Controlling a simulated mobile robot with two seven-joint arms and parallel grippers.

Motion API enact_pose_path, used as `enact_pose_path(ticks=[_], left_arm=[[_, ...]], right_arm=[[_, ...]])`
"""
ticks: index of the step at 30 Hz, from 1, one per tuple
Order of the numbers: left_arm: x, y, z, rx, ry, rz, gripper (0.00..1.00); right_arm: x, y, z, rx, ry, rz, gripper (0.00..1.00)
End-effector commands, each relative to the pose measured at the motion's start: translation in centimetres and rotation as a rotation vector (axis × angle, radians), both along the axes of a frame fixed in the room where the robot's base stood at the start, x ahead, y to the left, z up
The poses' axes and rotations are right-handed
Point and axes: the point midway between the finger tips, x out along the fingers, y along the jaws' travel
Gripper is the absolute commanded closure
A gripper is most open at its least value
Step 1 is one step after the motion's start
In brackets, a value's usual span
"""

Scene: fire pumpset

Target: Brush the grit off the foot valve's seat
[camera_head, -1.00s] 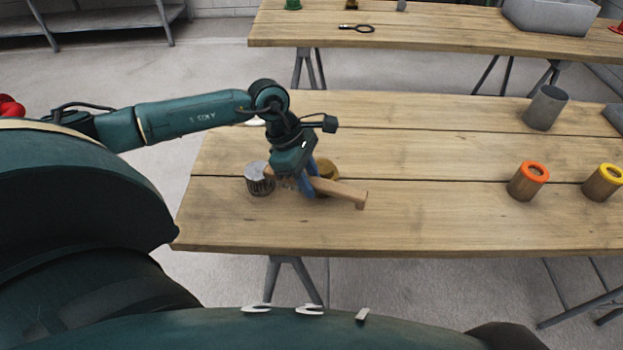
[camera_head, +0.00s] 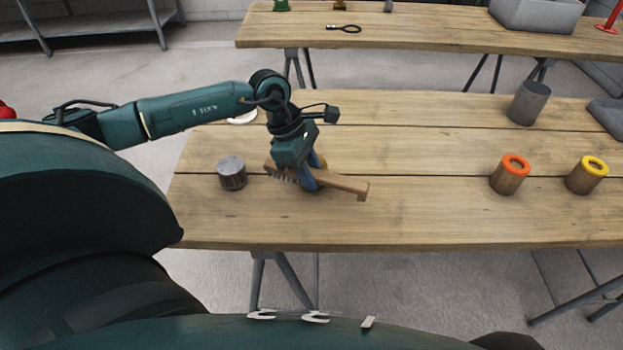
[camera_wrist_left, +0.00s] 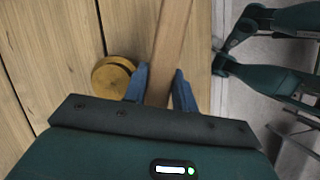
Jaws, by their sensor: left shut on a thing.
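My left gripper (camera_head: 313,180) is shut on a wooden brush (camera_head: 345,184), low over the near table. The brush's dark bristles show below its left end and its handle points right. The wrist view shows the wooden brush (camera_wrist_left: 172,40) between the two blue fingers (camera_wrist_left: 157,85). A round brass piece (camera_wrist_left: 113,75) stands just beside the left finger; in the head view it is mostly hidden behind my gripper. A grey slotted cylinder (camera_head: 232,174) stands upright left of the brush, apart from it. I cannot tell which piece is the foot valve; no seat or grit shows clearly.
An orange-topped cup (camera_head: 510,176), a yellow-topped cup (camera_head: 586,176) and a grey cylinder (camera_head: 529,104) stand on the table's right side. A white round thing (camera_head: 243,117) lies behind my arm. The middle of the near table (camera_head: 430,150) is clear.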

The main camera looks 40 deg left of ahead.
Motion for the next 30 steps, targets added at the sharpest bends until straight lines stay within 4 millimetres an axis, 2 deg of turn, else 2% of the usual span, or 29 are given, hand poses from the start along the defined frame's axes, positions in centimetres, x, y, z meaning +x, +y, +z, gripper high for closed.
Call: enact_pose_path(ticks=[1,7,19,30], left_arm=[[0.1,0.1,1.6,0.001,-0.004,0.002,0.98],[0.1,0.4,6.1,0.003,-0.003,0.005,0.98],[0.1,1.0,9.3,0.004,0.002,0.015,0.98],[0.1,1.1,9.5,0.002,0.003,0.015,0.98]], right_arm=[[0.0,0.0,0.4,-0.002,0.003,-0.003,0.11],[-0.3,0.0,0.3,-0.003,0.026,-0.013,0.11],[-0.7,-0.6,0.5,-0.016,0.059,-0.03,0.11],[-0.8,-0.9,0.0,-0.022,0.072,-0.035,0.11]])
